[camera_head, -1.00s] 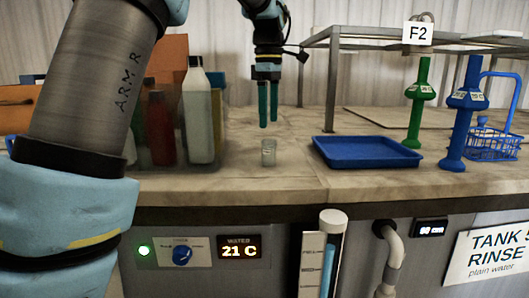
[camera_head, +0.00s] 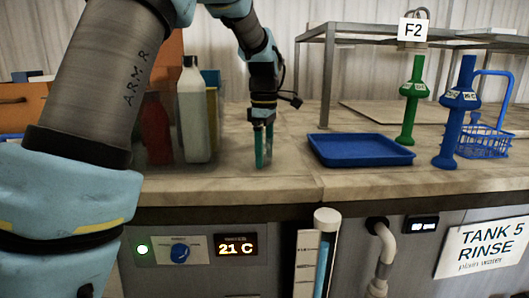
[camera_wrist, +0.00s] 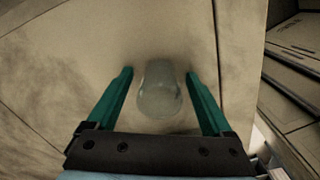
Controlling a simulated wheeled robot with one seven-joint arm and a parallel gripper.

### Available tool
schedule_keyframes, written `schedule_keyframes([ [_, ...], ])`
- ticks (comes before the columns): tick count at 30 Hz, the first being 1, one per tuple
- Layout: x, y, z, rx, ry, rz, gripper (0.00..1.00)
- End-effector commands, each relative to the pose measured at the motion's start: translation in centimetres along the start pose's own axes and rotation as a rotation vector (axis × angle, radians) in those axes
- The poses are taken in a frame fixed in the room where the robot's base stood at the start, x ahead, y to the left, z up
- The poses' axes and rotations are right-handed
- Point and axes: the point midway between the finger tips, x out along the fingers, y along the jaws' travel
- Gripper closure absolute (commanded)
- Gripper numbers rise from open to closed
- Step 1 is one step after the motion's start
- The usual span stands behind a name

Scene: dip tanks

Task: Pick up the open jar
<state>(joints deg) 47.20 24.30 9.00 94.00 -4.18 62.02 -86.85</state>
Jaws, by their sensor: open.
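The open jar (camera_wrist: 159,90) is a small clear glass vessel standing on the worktop. In the wrist view it sits between the two green fingers of my gripper (camera_wrist: 158,92), with a gap showing on each side. In the head view my gripper (camera_head: 263,147) points down at the worktop, its fingers in front of or around the place of the jar. The jar can hardly be made out there. My gripper is open and not closed on the jar.
A blue tray (camera_head: 360,150) lies right of my gripper. Bottles, one white (camera_head: 195,115) and one red (camera_head: 155,130), stand close on the left. Green (camera_head: 412,100) and blue (camera_head: 458,110) tools, a blue basket (camera_head: 485,140) and a metal rack (camera_head: 328,85) are farther right.

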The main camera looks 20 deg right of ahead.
Motion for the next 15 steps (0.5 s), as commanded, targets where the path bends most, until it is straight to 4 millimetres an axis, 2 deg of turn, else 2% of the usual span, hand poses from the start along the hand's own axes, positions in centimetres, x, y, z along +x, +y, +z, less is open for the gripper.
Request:
schedule_keyframes([
  [3, 0.01, 0.01, 0.00, 0.000, 0.000, 0.000, 0.15],
  [15, -0.01, 0.01, 0.00, 0.000, 0.000, 0.000, 0.60],
])
